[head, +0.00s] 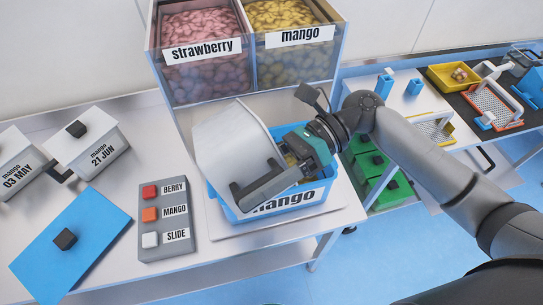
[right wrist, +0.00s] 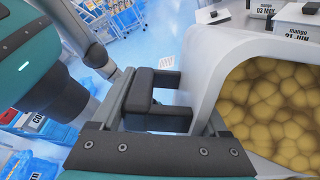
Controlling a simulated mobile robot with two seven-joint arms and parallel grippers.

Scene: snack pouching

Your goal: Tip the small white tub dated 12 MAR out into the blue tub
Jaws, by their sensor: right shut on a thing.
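My right gripper (head: 258,188) is shut on the wall of a white tub (head: 222,138). The white tub is tilted over the blue tub (head: 296,200), which has a "mango" label and stands on a pale plate. The right wrist view shows the white tub (right wrist: 211,60) with yellow mango pieces (right wrist: 275,105) still inside. No date shows on the held tub; that face is hidden. A little yellow shows beside the gripper in the head view, and most of the blue tub's inside is hidden. My left gripper is not in view.
White lidded tubs dated 03 MAY (head: 20,165) and 21 JUN (head: 97,152) stand at left. A blue lid (head: 95,225) lies in front, beside a button panel (head: 164,244). Strawberry (head: 203,85) and mango (head: 295,70) bins rise behind. Green crates (head: 372,190) stand right, below table level.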

